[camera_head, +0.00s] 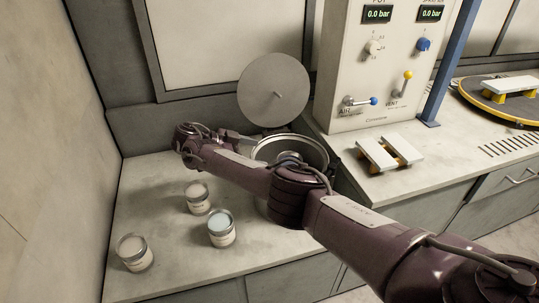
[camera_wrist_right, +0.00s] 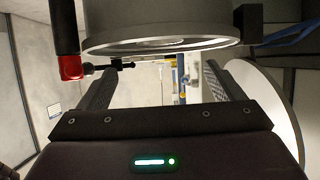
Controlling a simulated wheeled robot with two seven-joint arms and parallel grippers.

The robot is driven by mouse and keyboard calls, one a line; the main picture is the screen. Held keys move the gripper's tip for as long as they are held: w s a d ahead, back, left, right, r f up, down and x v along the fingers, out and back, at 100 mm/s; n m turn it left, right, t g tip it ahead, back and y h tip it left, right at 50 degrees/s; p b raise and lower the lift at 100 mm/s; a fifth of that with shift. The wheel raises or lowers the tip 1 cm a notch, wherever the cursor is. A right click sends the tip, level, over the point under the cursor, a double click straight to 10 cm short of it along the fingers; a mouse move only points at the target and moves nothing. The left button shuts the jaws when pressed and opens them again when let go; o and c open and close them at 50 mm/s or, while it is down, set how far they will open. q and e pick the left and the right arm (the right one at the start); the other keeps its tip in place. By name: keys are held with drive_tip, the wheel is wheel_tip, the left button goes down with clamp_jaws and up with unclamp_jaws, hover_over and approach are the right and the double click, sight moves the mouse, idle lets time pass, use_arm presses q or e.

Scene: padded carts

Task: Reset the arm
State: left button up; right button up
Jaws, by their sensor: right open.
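My right arm reaches in from the lower right of the head view, across the front of the open round metal pot (camera_head: 318,150). Its gripper (camera_head: 238,137) is at the far end of the arm, just left of the pot and below the raised round lid (camera_head: 273,90). In the right wrist view the two dark fingers of the gripper (camera_wrist_right: 160,88) stand wide apart with nothing between them. A grey round rim (camera_wrist_right: 165,44) shows close above them. The arm hides part of the pot. My left gripper is not in view.
Several small cans stand on the bench: a front left can (camera_head: 134,252), a blue-topped can (camera_head: 221,228) and a can behind (camera_head: 198,198). A control panel (camera_head: 373,75) with gauges and levers stands right of the pot. A white-topped block stand (camera_head: 390,152) sits before it.

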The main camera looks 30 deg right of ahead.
drive_tip(key=shift+v, duration=1)
